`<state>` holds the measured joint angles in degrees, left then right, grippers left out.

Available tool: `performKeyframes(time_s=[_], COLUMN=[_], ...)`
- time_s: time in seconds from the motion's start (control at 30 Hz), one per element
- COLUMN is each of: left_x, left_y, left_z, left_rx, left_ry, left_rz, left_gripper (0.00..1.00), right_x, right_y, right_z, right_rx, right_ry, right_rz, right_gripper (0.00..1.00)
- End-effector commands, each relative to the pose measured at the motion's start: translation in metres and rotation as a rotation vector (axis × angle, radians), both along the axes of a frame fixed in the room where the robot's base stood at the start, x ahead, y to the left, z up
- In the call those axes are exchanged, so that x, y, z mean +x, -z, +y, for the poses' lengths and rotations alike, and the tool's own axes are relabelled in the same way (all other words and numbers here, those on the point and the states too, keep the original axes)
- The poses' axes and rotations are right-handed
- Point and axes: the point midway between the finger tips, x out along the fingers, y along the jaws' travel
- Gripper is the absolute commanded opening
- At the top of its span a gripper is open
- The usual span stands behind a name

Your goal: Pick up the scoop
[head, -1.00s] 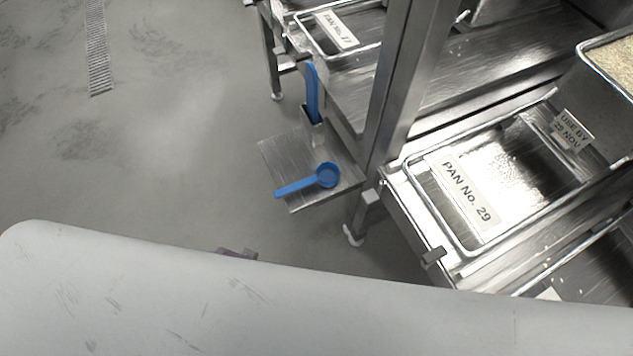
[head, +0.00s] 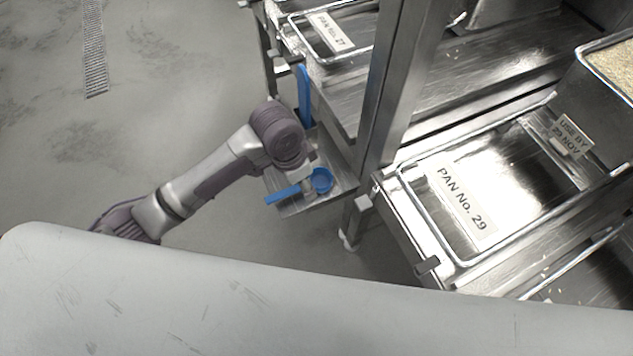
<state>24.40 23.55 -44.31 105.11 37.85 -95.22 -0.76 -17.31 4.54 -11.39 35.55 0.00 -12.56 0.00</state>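The blue scoop (head: 281,196) lies on a small metal shelf (head: 340,187) fixed to the side of the steel frame, its round cup to the right and its handle to the left. My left arm reaches in from the lower left. Its wrist is over the shelf, and my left gripper (head: 308,184) is mostly hidden beneath it, close to the scoop where handle and cup meet. I cannot tell whether it touches the scoop or how its fingers stand. My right gripper is out of view.
A second blue utensil (head: 304,95) stands upright behind the shelf. A steel post (head: 388,100) rises just right of the shelf. The pan labelled No. 29 (head: 409,204) sits further right, with a container of rice (head: 612,65) beyond.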

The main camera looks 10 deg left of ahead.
Motion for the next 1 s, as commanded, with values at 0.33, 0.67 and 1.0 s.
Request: performKeyframes(time_s=[0.33, 0.67, 1.0], left_x=[0.023, 0.023, 0.023], left_y=[-0.03, 0.03, 0.06], left_z=[0.036, 0.037, 0.04], left_rx=[0.17, 0.169, 0.17], left_ry=[0.107, 0.108, 0.108], left_rz=[0.063, 0.066, 0.065], left_gripper=[0.52, 0.52, 0.52], right_x=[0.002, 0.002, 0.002], right_y=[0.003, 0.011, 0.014], right_z=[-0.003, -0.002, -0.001], right_rx=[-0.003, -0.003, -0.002], right_ry=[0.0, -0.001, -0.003], right_rz=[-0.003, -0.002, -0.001], right_gripper=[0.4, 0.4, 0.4])
